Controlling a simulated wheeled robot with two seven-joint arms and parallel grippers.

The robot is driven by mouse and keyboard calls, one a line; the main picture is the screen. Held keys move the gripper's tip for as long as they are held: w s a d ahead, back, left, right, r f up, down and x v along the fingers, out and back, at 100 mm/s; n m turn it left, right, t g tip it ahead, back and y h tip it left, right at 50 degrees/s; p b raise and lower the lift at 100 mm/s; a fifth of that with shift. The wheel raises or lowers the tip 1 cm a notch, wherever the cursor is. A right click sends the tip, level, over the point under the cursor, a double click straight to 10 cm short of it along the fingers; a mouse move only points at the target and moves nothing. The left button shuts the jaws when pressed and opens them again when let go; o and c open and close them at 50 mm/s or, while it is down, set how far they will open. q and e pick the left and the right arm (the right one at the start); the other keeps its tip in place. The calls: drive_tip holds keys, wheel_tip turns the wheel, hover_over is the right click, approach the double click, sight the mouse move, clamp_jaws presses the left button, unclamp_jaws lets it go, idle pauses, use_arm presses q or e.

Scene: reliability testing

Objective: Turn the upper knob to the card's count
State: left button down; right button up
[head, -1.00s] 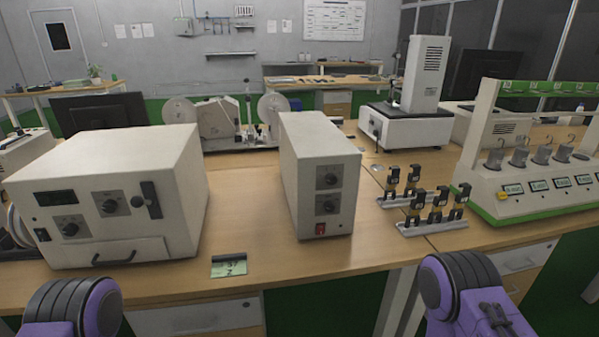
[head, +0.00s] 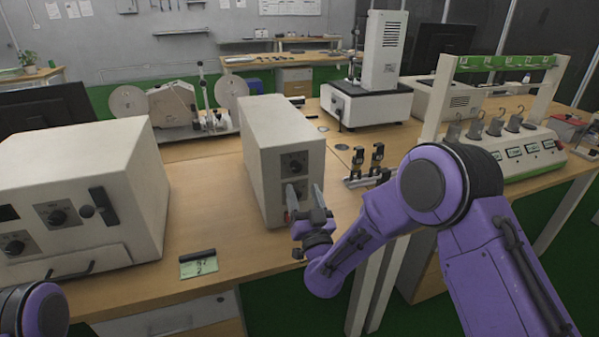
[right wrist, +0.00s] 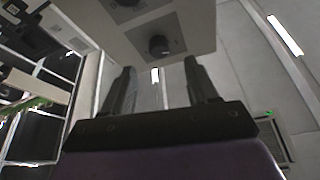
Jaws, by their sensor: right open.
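The upper knob (head: 295,165) is a dark dial on the front of the narrow pale box (head: 262,152). My right gripper (head: 304,188) is open and empty in front of that box, its fingers pointing up and a little below the upper knob, apart from it. The fingers hide most of the lower knob and switch. The right wrist view shows one dark knob (right wrist: 159,46) beyond the gap between the open fingers and another cut off at the top edge. The card (head: 198,264), pale green with a black top edge, is near the table's front; its dark marks are too small to read. My left gripper is out of view.
A large pale box (head: 80,195) with knobs and a handle stands at the left. Small black-topped weights (head: 377,157) and a green-topped tester (head: 520,150) are at the right, partly behind my right arm. The tabletop between card and narrow box is clear.

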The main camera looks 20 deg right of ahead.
sight(296, 170)
drive_tip(key=p+x, duration=0.1)
drive_tip(key=x, duration=0.5)
drive_tip(key=shift+w+f, duration=0.1)
drive_tip(key=shift+d, duration=0.1)
drive_tip(key=c, duration=1)
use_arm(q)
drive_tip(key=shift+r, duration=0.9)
use_arm(e)
drive_tip(key=shift+c, duration=0.2)
